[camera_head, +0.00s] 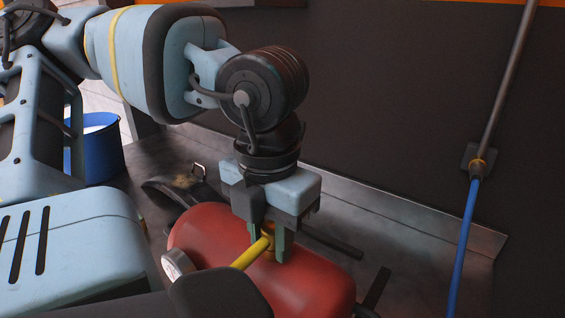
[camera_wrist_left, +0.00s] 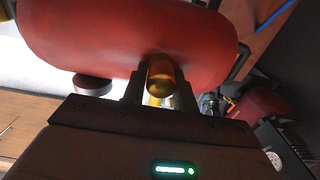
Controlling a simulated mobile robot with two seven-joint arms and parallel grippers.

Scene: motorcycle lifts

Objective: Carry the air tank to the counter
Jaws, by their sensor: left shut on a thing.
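My left gripper (camera_head: 268,248) points down and is shut on the brass fitting on top of the tank. In the left wrist view the tank (camera_wrist_left: 130,35) spans the top, with the fitting (camera_wrist_left: 161,75) between the fingers. The counter (camera_head: 345,210) is a grey metal surface behind and around the tank. I cannot tell whether the tank touches it. My right gripper is not seen.
A blue bucket (camera_head: 97,148) stands at the left. A dark strap with a buckle (camera_head: 190,185) and dark bars (camera_head: 332,241) lie on the counter near the tank. A blue hose (camera_head: 464,235) hangs at the right. The counter's back right looks clear.

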